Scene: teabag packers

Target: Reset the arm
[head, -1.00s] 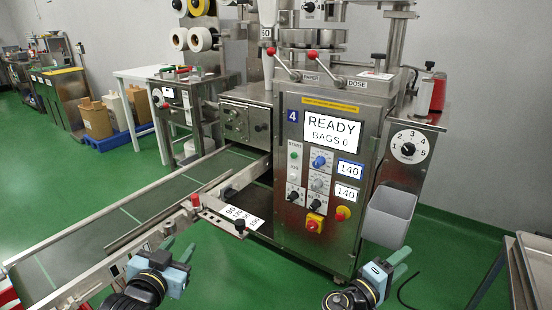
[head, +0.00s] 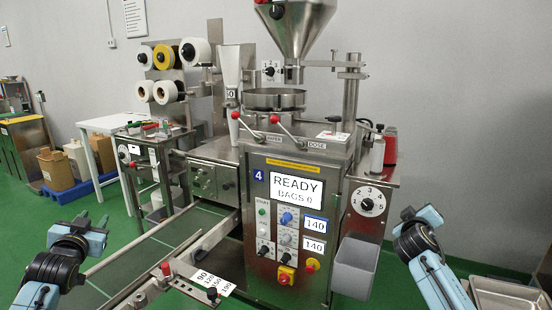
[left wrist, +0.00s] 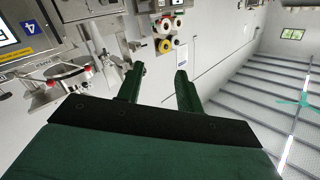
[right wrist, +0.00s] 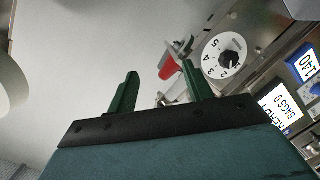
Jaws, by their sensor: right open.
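My left gripper (head: 94,222) is raised at the left of the head view, above the conveyor's left side. In the left wrist view its two green fingers (left wrist: 157,88) stand apart with nothing between them. My right gripper (head: 419,211) is raised at the right of the head view, right of the machine's numbered dial. In the right wrist view its green fingers (right wrist: 160,90) are apart and empty. Neither gripper touches anything that I can see.
The teabag machine (head: 290,215) with its READY screen stands in the middle. A grey bin (head: 355,266) hangs on its right side. The conveyor (head: 150,252) runs to the lower left. A metal tray (head: 497,297) is at the lower right.

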